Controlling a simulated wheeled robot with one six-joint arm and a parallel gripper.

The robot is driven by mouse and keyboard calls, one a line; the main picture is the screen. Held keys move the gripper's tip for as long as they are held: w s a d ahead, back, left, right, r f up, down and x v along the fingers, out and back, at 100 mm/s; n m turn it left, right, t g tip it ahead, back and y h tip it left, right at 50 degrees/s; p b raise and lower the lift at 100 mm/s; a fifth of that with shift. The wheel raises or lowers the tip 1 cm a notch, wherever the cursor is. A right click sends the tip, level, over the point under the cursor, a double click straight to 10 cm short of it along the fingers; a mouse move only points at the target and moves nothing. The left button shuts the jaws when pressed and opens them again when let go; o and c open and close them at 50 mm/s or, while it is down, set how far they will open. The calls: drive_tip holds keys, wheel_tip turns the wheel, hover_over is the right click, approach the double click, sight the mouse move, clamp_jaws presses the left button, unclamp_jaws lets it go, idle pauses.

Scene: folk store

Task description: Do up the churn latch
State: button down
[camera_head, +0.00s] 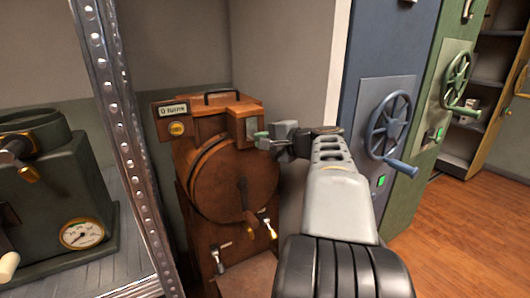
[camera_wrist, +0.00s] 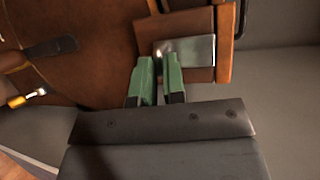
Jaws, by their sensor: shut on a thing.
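The wooden churn (camera_head: 218,182) stands upright in the middle of the head view, with a round front. Its counter (camera_head: 173,110) reads 0 turns. A metal latch plate (camera_head: 251,127) sits at the upper right of the churn and also shows in the wrist view (camera_wrist: 198,50). My gripper (camera_head: 262,138) reaches it from the right. In the wrist view, the green fingertips of my gripper (camera_wrist: 160,72) are close together at the plate's lower left and shut on the latch. The gripped part is mostly hidden between the fingers.
A crank (camera_head: 247,205) and small taps (camera_head: 221,256) project from the churn's front. A perforated metal post (camera_head: 123,135) and a green machine with a gauge (camera_head: 82,234) are at left. Blue and green cabinets with handwheels (camera_head: 391,125) stand at right. Wooden floor is open at far right.

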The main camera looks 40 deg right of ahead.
drive_tip(key=shift+f, duration=0.35)
drive_tip(key=c, duration=1.3)
unclamp_jaws()
drive_tip(key=shift+w, duration=0.15)
drive_tip(key=shift+o, duration=0.3)
drive_tip(key=shift+r, duration=0.15)
drive_tip(key=p+v, duration=0.2)
drive_tip(key=v, duration=1.2)
drive_tip(key=shift+f, duration=0.3)
